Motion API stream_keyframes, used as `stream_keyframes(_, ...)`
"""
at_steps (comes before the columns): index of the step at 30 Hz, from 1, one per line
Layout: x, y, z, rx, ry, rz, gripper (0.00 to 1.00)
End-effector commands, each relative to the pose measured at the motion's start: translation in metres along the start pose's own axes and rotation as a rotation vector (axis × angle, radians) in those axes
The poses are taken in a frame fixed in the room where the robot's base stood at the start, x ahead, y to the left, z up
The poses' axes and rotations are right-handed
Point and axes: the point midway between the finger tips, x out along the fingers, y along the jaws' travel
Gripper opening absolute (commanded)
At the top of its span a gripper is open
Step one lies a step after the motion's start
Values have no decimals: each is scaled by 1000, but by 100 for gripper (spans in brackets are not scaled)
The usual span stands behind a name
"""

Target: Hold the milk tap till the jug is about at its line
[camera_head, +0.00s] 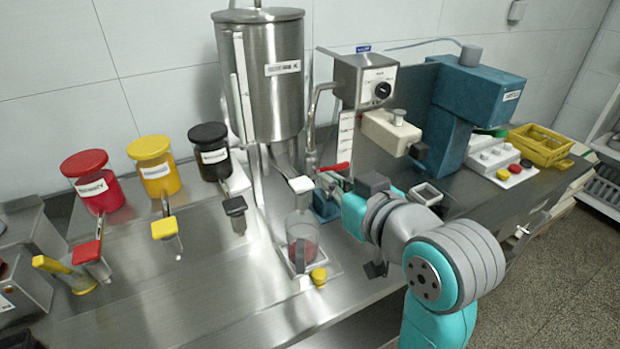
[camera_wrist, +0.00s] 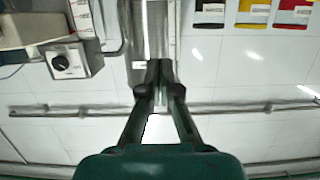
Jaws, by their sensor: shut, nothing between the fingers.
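The steel tank (camera_head: 262,85) stands at the back with a white-topped tap (camera_head: 300,184) low at its front. The clear jug (camera_head: 303,238) stands upright below the tap on a small tray (camera_head: 327,268). Reddish colour shows low in the jug; I cannot make out its line or a stream. My gripper (camera_head: 312,194) is close beside the tap, coming from the right; contact cannot be told. In the wrist view my gripper (camera_wrist: 159,97) has its fingers shut and empty, and the tap and jug cannot be made out there.
A control box with dial (camera_head: 366,82) and a blue machine (camera_head: 480,105) stand right. A yellow knob (camera_head: 318,276) sits at the tray's front.

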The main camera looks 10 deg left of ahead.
Motion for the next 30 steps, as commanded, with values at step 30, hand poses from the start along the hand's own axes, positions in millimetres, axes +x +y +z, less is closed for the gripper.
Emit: stream_keyframes(30,85,-2,-3,-3,-3,-5,0)
